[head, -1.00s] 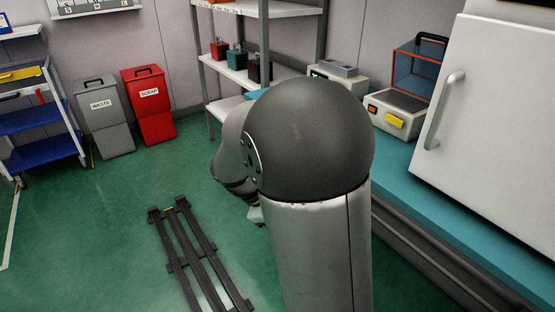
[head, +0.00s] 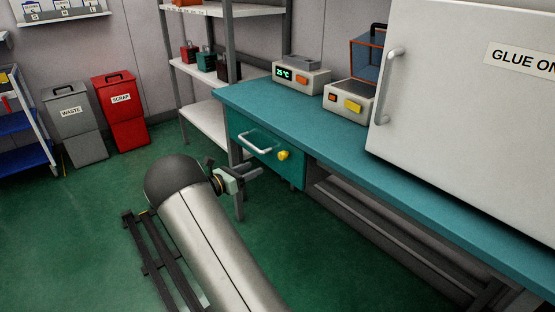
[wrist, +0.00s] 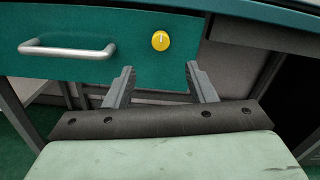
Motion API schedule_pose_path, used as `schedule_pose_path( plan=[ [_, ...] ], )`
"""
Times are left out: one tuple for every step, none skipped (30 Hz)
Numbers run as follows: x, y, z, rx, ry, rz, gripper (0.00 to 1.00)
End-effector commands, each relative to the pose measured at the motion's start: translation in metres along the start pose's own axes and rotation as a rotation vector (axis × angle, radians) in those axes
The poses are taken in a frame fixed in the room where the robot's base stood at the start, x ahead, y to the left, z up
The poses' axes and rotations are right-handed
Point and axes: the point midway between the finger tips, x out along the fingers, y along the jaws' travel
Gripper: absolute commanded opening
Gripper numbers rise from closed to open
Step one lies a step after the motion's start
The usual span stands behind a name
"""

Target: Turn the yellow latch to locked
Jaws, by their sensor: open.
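The yellow latch (head: 283,155) is a round knob on the front of a teal drawer (head: 240,130), to the right of the drawer's silver handle. In the wrist view the latch (wrist: 160,41) has a pale mark near its top and sits above and between the fingers. My gripper (wrist: 160,84) is open and empty, its two fingers apart below the latch and not touching it.
The silver handle (wrist: 68,50) juts out left of the latch. The teal benchtop (head: 310,118) overhangs the drawer and carries two instrument boxes and a large white cabinet (head: 470,110). A shelf rack (head: 205,75) stands behind the bench's left end. Open floor lies to the left.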

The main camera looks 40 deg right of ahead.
Motion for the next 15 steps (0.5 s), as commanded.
schedule_pose_path(
  plan=[
    [0.013,-0.001,-0.001,0.0,0.002,-0.005,0.5],
    [0.019,-0.001,-0.002,0.0,0.002,-0.004,0.5],
    [0.028,-0.001,-0.002,0.0,0.001,-0.004,0.5],
    [0.035,-0.001,-0.002,0.0,0.002,-0.005,0.5],
    [0.041,-0.001,-0.002,0.001,0.002,-0.004,0.5],
    [0.051,-0.001,-0.001,0.001,0.002,-0.004,0.5],
    [0.057,-0.001,-0.001,0.001,0.002,-0.004,0.5],
    [0.063,-0.001,-0.002,0.001,0.002,-0.005,0.5],
    [0.071,-0.001,-0.002,0.001,0.003,-0.004,0.5],
    [0.077,-0.001,-0.001,0.001,0.002,-0.003,0.5],
    [0.083,-0.001,-0.001,0.001,0.002,-0.003,0.5],
    [0.089,-0.001,-0.001,0.001,0.002,-0.003,0.5],
    [0.094,-0.001,-0.002,0.0,0.002,-0.003,0.5],
    [0.099,-0.001,-0.002,0.0,0.003,-0.003,0.5],
    [0.103,0.0,-0.001,0.001,0.002,-0.001,0.5]
  ],
)
